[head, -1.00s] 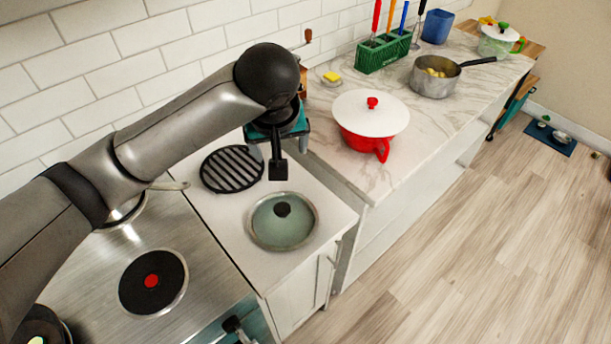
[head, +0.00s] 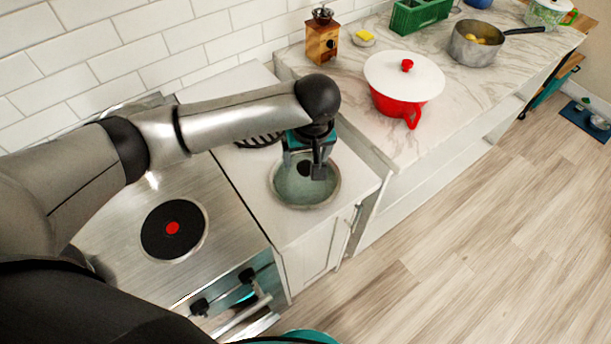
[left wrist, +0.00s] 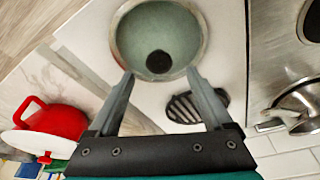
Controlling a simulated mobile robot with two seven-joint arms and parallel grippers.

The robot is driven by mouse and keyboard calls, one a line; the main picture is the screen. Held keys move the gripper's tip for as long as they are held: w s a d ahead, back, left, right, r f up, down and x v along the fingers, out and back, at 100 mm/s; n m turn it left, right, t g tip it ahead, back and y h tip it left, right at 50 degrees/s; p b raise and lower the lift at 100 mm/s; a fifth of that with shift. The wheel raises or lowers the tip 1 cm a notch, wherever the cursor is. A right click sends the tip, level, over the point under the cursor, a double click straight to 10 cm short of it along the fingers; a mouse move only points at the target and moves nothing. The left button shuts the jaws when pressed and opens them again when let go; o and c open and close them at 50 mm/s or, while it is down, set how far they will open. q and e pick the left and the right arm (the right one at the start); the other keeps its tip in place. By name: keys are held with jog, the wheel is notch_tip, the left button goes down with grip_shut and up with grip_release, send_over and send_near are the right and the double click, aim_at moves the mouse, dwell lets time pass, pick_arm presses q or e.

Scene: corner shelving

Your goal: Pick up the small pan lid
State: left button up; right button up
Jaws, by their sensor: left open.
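The small pan lid (head: 305,187) is a round, grey-green glass lid with a metal rim and a dark knob. It lies on the white counter beside the stove. In the left wrist view the lid (left wrist: 178,28) is at the top, with its dark knob (left wrist: 159,61) just beyond the fingertips and between their lines. My left gripper (head: 304,170) is over the lid in the head view and partly hides it. In the left wrist view the left gripper (left wrist: 160,76) has its fingers wide apart with nothing between them. My right gripper is not in view.
A black slatted trivet (left wrist: 190,108) lies behind the lid, mostly hidden by my arm in the head view. The stove (head: 215,255) is to the left. A red pot with a white lid (head: 400,100) stands on the marble counter (head: 350,95) to the right.

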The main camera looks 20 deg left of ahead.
aim_at(305, 166)
pick_arm(q)
jog(key=x, duration=0.4)
jog(key=shift+f+b, duration=0.3)
jog(key=shift+f, duration=0.1)
grip_shut()
dwell(0.3)
dwell(0.8)
